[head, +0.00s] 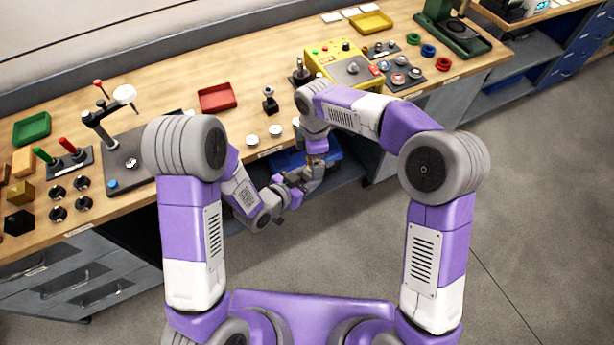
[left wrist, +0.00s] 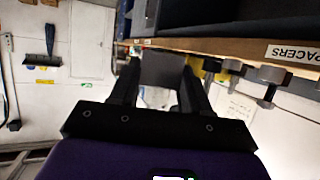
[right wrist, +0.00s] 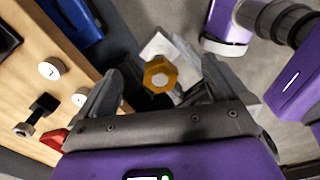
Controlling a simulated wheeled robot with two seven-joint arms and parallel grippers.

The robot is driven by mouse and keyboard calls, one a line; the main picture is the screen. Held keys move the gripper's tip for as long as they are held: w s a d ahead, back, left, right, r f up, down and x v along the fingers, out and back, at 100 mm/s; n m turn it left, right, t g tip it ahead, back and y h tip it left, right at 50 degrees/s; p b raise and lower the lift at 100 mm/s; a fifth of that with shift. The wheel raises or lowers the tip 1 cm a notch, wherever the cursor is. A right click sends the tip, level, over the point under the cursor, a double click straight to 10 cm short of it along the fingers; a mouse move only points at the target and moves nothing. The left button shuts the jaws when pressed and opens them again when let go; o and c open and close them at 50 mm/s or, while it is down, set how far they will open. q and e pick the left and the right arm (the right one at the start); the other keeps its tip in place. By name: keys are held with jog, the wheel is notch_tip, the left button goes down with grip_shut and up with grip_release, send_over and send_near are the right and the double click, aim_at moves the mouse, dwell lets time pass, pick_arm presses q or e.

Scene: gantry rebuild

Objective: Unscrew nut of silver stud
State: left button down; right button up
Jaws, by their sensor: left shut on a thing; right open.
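A brass hex nut (right wrist: 160,75) sits on the end of the silver stud (right wrist: 183,52) in the right wrist view, facing that camera. My left gripper (head: 312,178) is shut on the silver stud in front of the bench edge. In the left wrist view a dark grey block shape (left wrist: 162,70) fills the space between its fingers. My right gripper (head: 316,153) comes down from above, close to the nut. Its fingers are open, one on each side of the nut and apart from it. The head view shows little of the stud.
The wooden bench (head: 225,122) runs behind both hands, with its edge close by. Pale round pieces (head: 253,140), a dark small fixture (head: 269,100) and a red tray (head: 217,98) stand near. A yellow box (head: 343,66) is further right. The floor in front is clear.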

jog(key=m, duration=0.5)
jog(key=shift+m, duration=0.3)
jog(key=m, duration=0.4)
jog(key=shift+m, duration=0.4)
jog(key=c, duration=1.8)
jog(key=n, duration=0.6)
jog(key=shift+n, duration=0.4)
jog(key=n, duration=1.7)
